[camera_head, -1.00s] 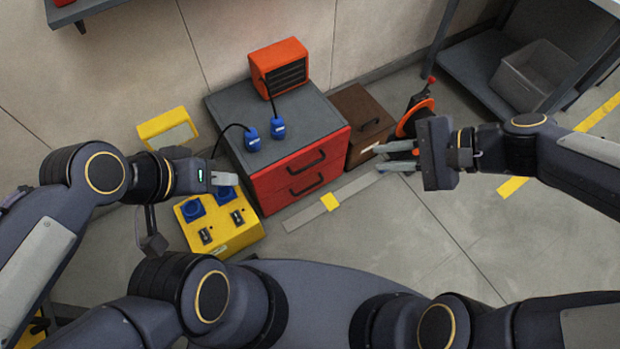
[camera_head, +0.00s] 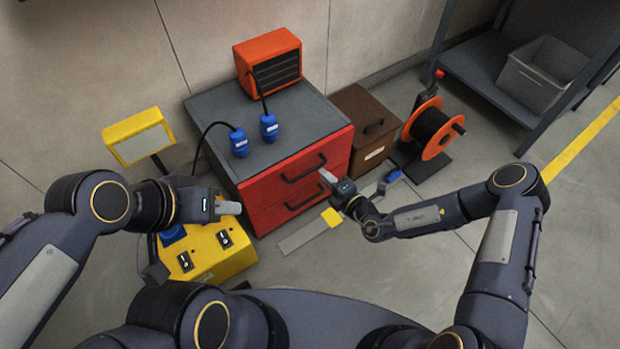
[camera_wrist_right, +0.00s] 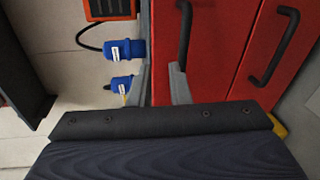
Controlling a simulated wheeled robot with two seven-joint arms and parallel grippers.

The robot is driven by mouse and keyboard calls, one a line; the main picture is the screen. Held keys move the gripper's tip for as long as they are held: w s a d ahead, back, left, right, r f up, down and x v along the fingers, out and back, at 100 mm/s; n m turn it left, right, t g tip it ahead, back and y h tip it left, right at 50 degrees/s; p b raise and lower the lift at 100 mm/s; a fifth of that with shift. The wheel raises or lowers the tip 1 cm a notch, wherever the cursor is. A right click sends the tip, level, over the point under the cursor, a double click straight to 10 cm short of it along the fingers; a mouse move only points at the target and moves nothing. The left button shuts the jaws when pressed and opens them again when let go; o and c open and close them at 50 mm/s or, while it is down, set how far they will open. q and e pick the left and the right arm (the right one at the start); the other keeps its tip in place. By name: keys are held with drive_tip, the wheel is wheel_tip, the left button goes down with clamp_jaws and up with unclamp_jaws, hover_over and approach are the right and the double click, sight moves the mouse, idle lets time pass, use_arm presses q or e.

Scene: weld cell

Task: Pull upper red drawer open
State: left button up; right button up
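The red cabinet has an upper drawer (camera_head: 270,182) with a black bar handle (camera_head: 303,170) and a lower drawer (camera_head: 300,203) below it. Both look shut. My right gripper (camera_head: 325,174) is near the right end of the upper handle. In the right wrist view, its two grey fingers (camera_wrist_right: 157,80) are apart, with nothing visible between them. The upper handle (camera_wrist_right: 184,35) is close to the right finger's tip; I cannot tell whether they touch. The lower handle (camera_wrist_right: 275,46) is farther right. My left gripper (camera_head: 226,206) is above the yellow box, and its finger gap is unclear.
An orange heater (camera_head: 270,60) and two blue plugs (camera_head: 254,135) sit on the grey cabinet top. A yellow box (camera_head: 215,250) stands left of the drawers. A brown box (camera_head: 365,125) and cable reel (camera_head: 432,133) stand right. Floor in front is partly clear.

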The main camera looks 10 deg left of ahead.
sight(310, 170)
drive_tip(key=shift+m+h, duration=0.4)
drive_tip(key=shift+m, duration=0.4)
drive_tip(key=w+a+f+b, duration=0.1)
drive_tip(key=a, duration=0.1)
drive_tip(key=w+a+f+b, duration=0.1)
drive_tip(key=w+a+f, duration=0.1)
drive_tip(key=w+a+f+b, duration=0.1)
drive_tip(key=w+a, duration=0.1)
drive_tip(key=shift+f, duration=0.3)
clamp_jaws()
